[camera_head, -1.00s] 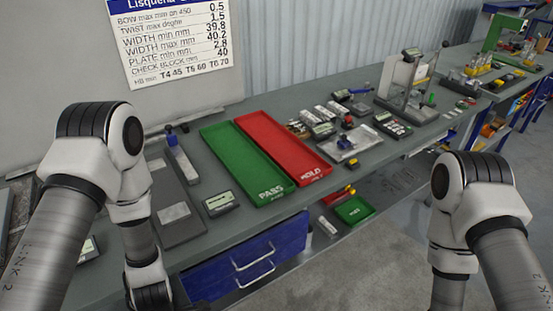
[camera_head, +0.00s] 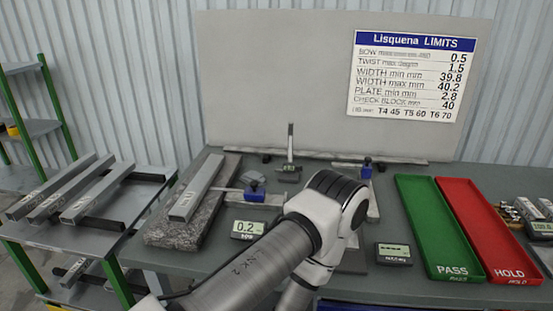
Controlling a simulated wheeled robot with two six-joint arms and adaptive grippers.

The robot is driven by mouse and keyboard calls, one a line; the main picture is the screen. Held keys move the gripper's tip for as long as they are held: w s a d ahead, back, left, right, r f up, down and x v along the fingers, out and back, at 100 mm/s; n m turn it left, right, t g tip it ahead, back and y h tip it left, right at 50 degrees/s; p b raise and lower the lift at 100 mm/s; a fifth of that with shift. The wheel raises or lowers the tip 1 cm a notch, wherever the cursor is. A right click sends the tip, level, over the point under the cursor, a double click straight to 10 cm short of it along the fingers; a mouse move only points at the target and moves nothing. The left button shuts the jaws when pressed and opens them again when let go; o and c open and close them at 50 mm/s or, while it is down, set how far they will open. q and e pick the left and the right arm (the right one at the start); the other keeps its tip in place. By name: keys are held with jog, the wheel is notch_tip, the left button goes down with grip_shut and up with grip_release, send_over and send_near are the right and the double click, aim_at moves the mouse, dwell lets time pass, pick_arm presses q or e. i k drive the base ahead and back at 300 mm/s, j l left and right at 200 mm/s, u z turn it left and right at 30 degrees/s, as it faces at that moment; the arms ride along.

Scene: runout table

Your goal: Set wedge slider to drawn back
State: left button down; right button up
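No part is labelled as the wedge slider, and I cannot tell its setting. A blue block with a grey top (camera_head: 254,192) stands at the right edge of the speckled stone plate (camera_head: 168,232), with a thin rod by it. A grey bar (camera_head: 198,187) lies on that plate. A second small blue part (camera_head: 366,170) sits on a narrow grey rail behind my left arm, which partly hides it. My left arm crosses the lower middle, but its gripper is out of the picture. My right arm and gripper are not seen.
The green PASS tray (camera_head: 436,232) and red HOLD tray (camera_head: 490,232) lie at right. A rack with several bars (camera_head: 75,236) stands at left.

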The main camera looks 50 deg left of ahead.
aim_at(253, 192)
jog(key=u, duration=1.6)
